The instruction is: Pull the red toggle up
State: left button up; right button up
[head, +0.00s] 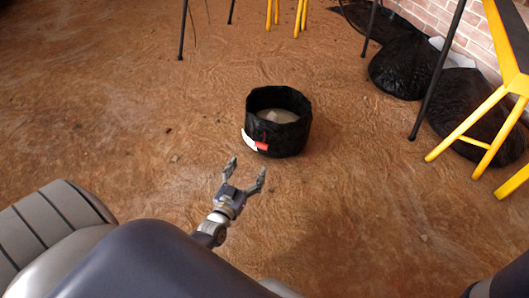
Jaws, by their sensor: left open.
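A black, round, open-topped container (284,140) stands upright on the brown ground near the middle of the head view, with something pale grey inside it. A small red piece (262,146) shows low on its near left side, beside a white strip (249,141). I see no other red part that could be the toggle, and its shape is too small to make out. My left gripper (248,168) is open and empty, just in front of and to the left of the container, fingers pointing toward it. It appears apart from the red piece. My right gripper is not in view.
Black bags (404,66) lie along a brick wall (455,28) at the upper right. Yellow-legged stands (472,122) with dark legs are at the right, and more legs (300,14) show at the top. The ground around the container is clear.

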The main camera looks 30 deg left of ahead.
aim_at(260, 147)
pick_arm(q)
jog(key=shift+w+a+b, duration=0.3)
jog(key=shift+w+b, duration=0.55)
jog(key=shift+w, duration=0.85)
jog(key=shift+w+a+b, duration=0.25)
jog(key=shift+w+b, duration=0.65)
jog(key=shift+w, duration=0.75)
jog(key=shift+w+a+b, duration=0.3)
jog(key=shift+w+b, duration=0.55)
jog(key=shift+w, duration=0.85)
jog(key=shift+c, duration=0.2)
jog(key=shift+r, duration=0.1)
jog(key=c, duration=1.5)
